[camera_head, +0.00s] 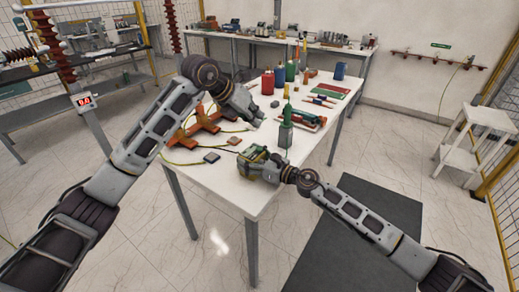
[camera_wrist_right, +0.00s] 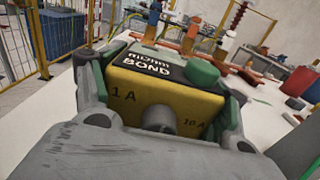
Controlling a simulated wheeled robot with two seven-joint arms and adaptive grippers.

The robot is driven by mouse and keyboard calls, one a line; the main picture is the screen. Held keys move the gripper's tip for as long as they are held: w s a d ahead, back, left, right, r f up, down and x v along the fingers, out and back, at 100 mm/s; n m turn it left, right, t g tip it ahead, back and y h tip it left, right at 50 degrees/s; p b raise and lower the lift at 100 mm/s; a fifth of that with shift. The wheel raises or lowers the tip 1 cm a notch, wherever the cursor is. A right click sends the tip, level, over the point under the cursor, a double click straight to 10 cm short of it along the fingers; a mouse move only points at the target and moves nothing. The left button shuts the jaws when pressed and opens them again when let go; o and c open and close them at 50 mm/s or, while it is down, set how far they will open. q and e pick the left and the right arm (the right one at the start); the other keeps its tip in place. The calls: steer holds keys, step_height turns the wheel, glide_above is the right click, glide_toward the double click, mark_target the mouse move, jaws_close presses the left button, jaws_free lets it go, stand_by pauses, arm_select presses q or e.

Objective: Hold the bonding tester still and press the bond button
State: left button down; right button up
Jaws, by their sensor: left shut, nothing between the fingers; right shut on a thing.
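The bonding tester (camera_head: 259,162) is a small yellow box with a dark top and green sides at the near edge of the white table (camera_head: 222,183). In the right wrist view the yellow tester (camera_wrist_right: 165,95) shows a "BOND" label, "1 A" and "10 A" marks and a grey knob. A round green button (camera_wrist_right: 201,73) sits at its top right edge. My right gripper (camera_head: 262,165) is shut on the tester, with fingers at both sides. My left gripper (camera_head: 260,119) is shut and empty above the table, behind the tester and apart from it.
Orange stands (camera_head: 205,122) with cables lie to the left.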

mark_target(259, 149)
arm_select(q)
steer(key=shift+w+d+r+n+t, duration=0.1)
steer(key=shift+w+r+n+t, duration=0.1)
steer(key=shift+n, duration=0.6)
steer(key=shift+w+d+r+n+t, duration=0.1)
steer(key=shift+w+d+r+n, duration=0.05)
steer(key=shift+n, duration=0.65)
steer(key=shift+w+d+r+n+t, duration=0.1)
steer(key=shift+w+r+n, duration=0.1)
steer(key=shift+n, duration=0.6)
steer(key=shift+f, duration=4.4)
steer(key=shift+f, duration=0.9)
steer(key=shift+r, duration=0.9)
steer(key=shift+r, duration=0.1)
